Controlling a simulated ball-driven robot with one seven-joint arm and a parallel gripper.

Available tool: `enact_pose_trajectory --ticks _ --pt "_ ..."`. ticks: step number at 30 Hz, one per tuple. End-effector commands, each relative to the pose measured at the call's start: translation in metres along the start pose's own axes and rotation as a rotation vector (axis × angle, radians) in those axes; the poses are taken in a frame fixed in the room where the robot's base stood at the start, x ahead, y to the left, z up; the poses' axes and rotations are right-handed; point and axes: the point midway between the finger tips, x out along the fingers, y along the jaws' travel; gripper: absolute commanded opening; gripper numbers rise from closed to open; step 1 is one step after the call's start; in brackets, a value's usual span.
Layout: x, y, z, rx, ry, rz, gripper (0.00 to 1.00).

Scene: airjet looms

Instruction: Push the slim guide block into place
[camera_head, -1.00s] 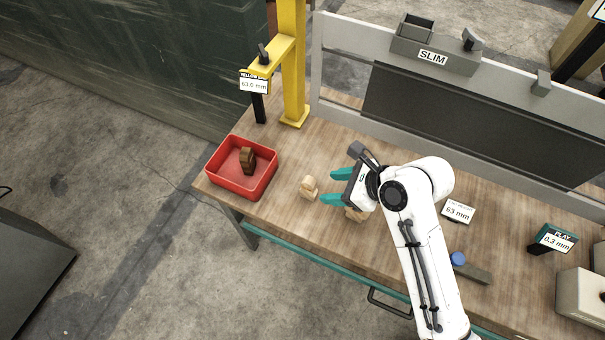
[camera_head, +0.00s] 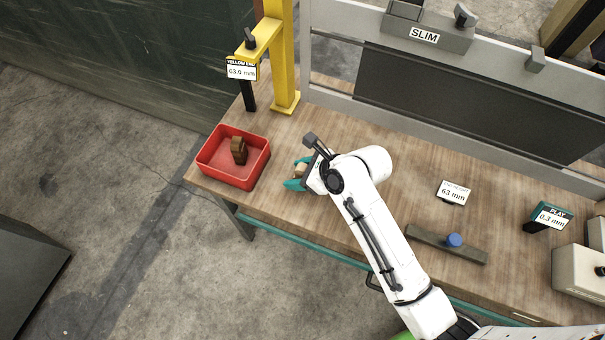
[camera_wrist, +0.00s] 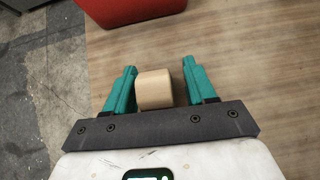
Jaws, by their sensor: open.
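A light wooden block (camera_head: 300,170) stands on the bench near the red tray. My gripper (camera_head: 296,172) is open around it, one teal finger on each side. In the wrist view the block (camera_wrist: 155,91) sits between the open fingers, closer to the left one, with a clear gap to the right one. I cannot tell whether the left finger touches it. A grey housing labelled SLIM (camera_head: 424,36) is on top of the frame at the back of the bench. I cannot tell if this block is the slim one.
The red tray (camera_head: 212,178) holds a dark brown block (camera_head: 239,151). A yellow post (camera_head: 283,60) with a 63.0 mm sign stands behind. A grey bar (camera_head: 470,254) with a blue knob (camera_head: 454,240) lies right of my arm. The bench's middle is mostly clear.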

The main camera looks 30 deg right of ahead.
Motion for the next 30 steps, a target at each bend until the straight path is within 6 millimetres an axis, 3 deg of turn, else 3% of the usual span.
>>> enact_pose_trajectory --ticks 8,25,30 --pt "0.0037 0.0003 -0.0002 0.0 0.001 0.0 0.55" --pt "0.0034 0.0001 -0.0004 0.0 0.001 0.0 0.02" --pt "0.0033 0.0 -0.0002 0.0 0.001 0.0 0.0"
